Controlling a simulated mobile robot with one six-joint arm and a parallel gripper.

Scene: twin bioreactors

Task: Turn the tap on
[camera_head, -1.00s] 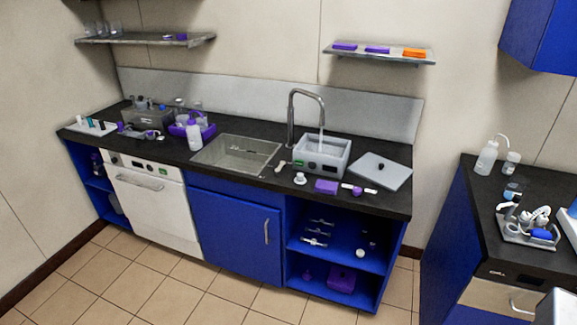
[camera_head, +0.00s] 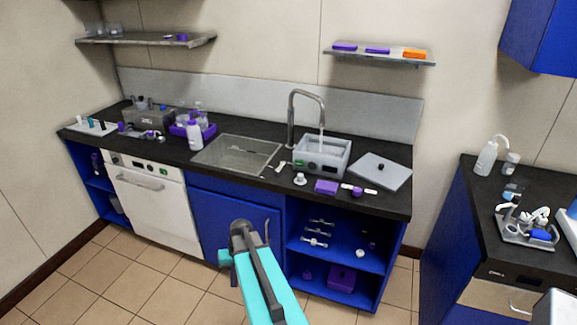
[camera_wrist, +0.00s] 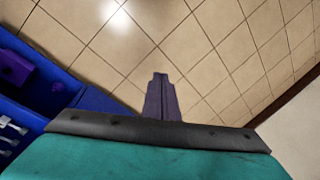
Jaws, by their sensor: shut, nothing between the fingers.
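The tap (camera_head: 291,122) is a tall grey metal spout behind the sink (camera_head: 236,153). It arches to the right, and its mouth is above a grey open-topped box (camera_head: 321,157). A thin pale streak (camera_head: 321,141) runs down from the mouth; it looks like water, but it is too small to be sure. I cannot make out a tap handle clearly. My gripper (camera_wrist: 160,78) is shut and empty in the wrist view, over floor tiles. My arm shows in the head view, in front of the blue cupboard and well apart from the tap. The tap is not in the wrist view.
On the counter, a purple box (camera_head: 326,187), a small white item (camera_head: 300,179) and a grey plate (camera_head: 381,171) are near the grey box. A purple rack with bottles (camera_head: 193,130) is left of the sink. Open blue shelves (camera_head: 337,262) are below. Tiled floor is clear.

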